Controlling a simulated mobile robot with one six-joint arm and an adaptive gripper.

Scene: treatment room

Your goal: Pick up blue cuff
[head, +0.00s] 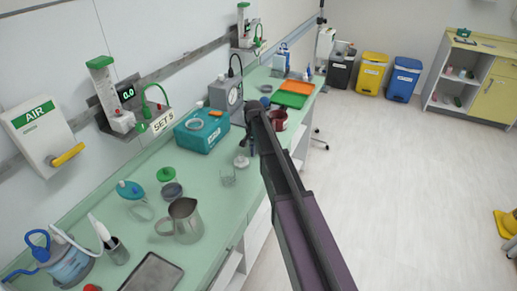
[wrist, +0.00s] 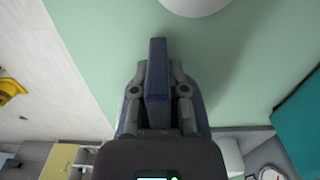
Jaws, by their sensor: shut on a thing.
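The blue cuff (wrist: 157,82) shows in the wrist view as a dark blue upright block between the two fingers of my gripper (wrist: 158,72). The gripper is shut on it, with a finger against each side. Green counter surface lies behind it. In the head view my gripper (head: 251,138) is over the right part of the green counter (head: 215,205), near a lidded clear jar. The arm covers part of the gripper there, and the cuff is too small to make out clearly.
A teal box (head: 201,132), a metal jug (head: 183,218), a dark red mug (head: 279,119) and several jars stand on the counter. A metal tray (head: 152,272) is at the front. Floor to the right is largely clear.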

